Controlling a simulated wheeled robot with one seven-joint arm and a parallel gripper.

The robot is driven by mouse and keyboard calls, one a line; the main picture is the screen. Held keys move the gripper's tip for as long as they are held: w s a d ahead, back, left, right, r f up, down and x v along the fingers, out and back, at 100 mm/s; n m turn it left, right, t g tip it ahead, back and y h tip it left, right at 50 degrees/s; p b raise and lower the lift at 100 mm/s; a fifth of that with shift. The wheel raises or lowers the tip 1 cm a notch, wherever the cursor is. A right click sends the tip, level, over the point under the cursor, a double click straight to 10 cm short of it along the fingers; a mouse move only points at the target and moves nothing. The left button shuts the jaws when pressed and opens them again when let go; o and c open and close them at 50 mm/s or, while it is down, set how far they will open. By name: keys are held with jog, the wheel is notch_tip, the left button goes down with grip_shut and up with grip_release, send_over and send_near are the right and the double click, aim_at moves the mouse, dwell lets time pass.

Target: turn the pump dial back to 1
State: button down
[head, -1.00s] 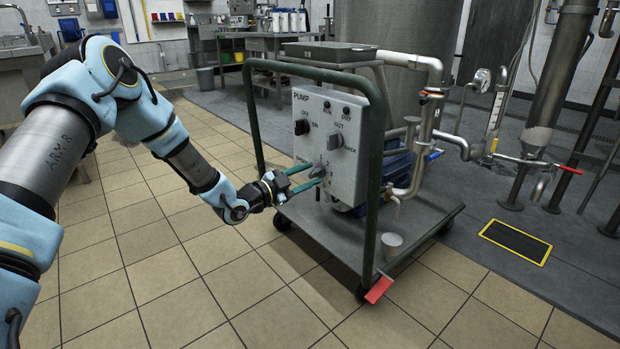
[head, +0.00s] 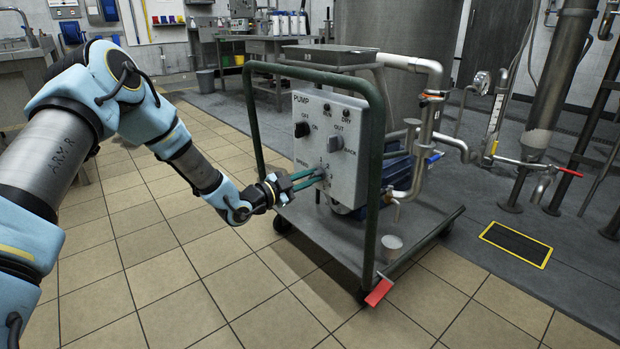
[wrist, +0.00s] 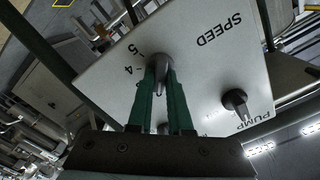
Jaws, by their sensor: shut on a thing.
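The pump dial is a dark grey knob at the bottom of the pale pump panel, low beside the SPEED label. In the head view it is mostly hidden behind the fingertips. In the wrist view the dial (wrist: 160,62) shows between the two green fingers, with its pointed end lying between them. The figures 4 and 5 show beside it; the figure it points at is hidden. My gripper (head: 319,175) reaches the panel from the left and is shut on the dial. It also shows in the wrist view (wrist: 161,75).
A green cart rail (head: 372,200) stands close on the right. A red pedal (head: 378,292) is below. The tiled floor at left is clear.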

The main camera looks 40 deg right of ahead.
dwell(0.4)
jog(key=n+p, duration=0.1)
jog(key=n, duration=0.3)
jog(key=shift+r, duration=0.1)
jog(key=shift+w+n+p, duration=0.15)
jog(key=shift+n+p, duration=0.5)
jog(key=shift+n, duration=1.25)
jog(key=c, duration=0.8)
grip_release()
jog(key=shift+c, duration=0.2)
jog(key=a+p, duration=0.1)
jog(key=a, duration=0.9)
jog(key=shift+w+a+p, duration=0.3)
jog(key=shift+a+p, duration=0.05)
jog(key=shift+a, duration=0.05)
